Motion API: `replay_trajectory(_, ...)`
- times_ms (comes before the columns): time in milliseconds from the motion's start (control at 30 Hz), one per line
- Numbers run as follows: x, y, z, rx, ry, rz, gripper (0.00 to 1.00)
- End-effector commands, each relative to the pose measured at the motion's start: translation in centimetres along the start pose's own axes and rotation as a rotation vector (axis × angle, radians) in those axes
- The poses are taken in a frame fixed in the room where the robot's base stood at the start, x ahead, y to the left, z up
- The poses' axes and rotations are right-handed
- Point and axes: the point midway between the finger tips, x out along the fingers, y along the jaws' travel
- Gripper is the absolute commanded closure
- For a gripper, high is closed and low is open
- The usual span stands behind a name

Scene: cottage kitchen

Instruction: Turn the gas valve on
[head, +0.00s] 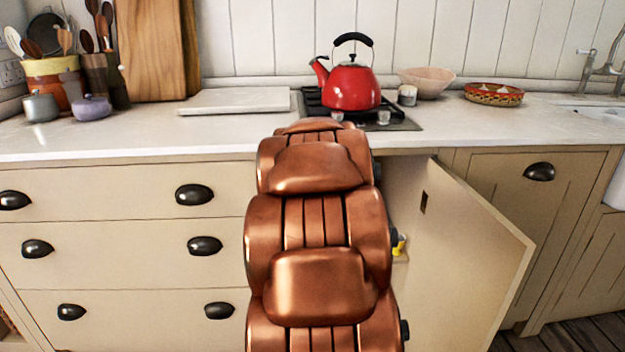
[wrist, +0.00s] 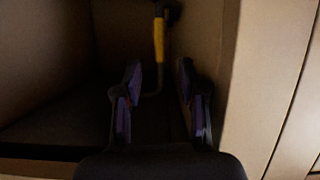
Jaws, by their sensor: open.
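The gas valve shows in the wrist view as a yellow handle (wrist: 158,40) on a dark fitting at the top, inside a dim cabinet. The handle runs up and down in the picture. A thin pipe bends away below it. My gripper (wrist: 160,76) is open and empty, with one finger on each side of the handle's line. The handle appears just beyond the fingertips; I cannot tell the exact gap, and I see no contact. In the head view a small yellow part (head: 399,246) shows beside my arm, which hides my gripper and most of the cabinet opening.
The cabinet door (head: 465,255) stands open to the right of my arm. Drawers with dark handles (head: 205,246) are on the left.

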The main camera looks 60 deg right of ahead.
Motion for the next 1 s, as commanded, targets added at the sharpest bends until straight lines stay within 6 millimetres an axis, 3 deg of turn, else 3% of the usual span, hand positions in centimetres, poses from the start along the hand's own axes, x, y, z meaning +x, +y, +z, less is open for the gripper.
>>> replay_trajectory(400, -4.0, 0.0, 0.0, 0.001, 0.000, 0.000, 0.59)
replay_trajectory(1000, -4.6, 0.0, 0.1, 0.000, -0.001, 0.000, 0.59)
